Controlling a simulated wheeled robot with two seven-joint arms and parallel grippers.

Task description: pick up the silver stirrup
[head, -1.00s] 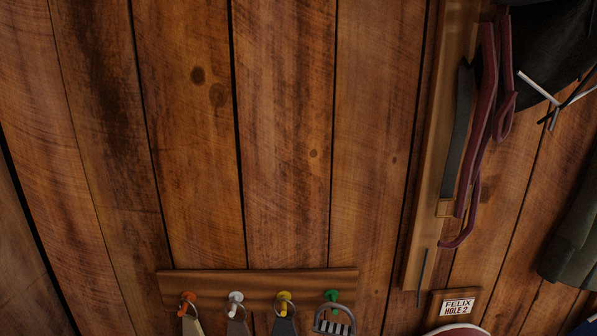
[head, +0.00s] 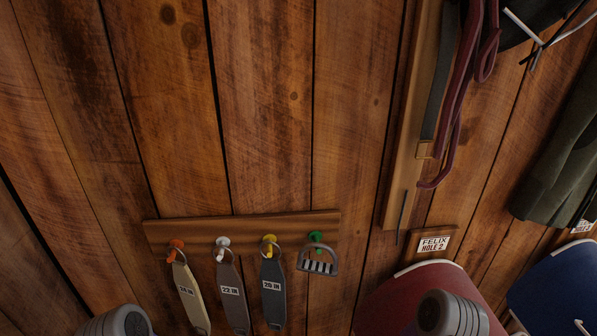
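The silver stirrup (head: 331,257) hangs from the green peg (head: 316,237) at the right end of a wooden peg rail (head: 190,229) on the plank wall. It is a grey arch with a dark-and-light striped tread at its bottom. Neither of my grippers shows. Rounded grey parts, probably my own arms, stand at the bottom edge, one at the left and one right of centre, both well below the stirrup.
Left of the stirrup, labelled straps hang from the orange, white and yellow pegs; the nearest is the dark "20 IN" strap (head: 272,306). A Felix sign (head: 434,244), a red rounded thing (head: 385,302) and maroon straps (head: 464,90) are to the right. The wall above the rail is bare.

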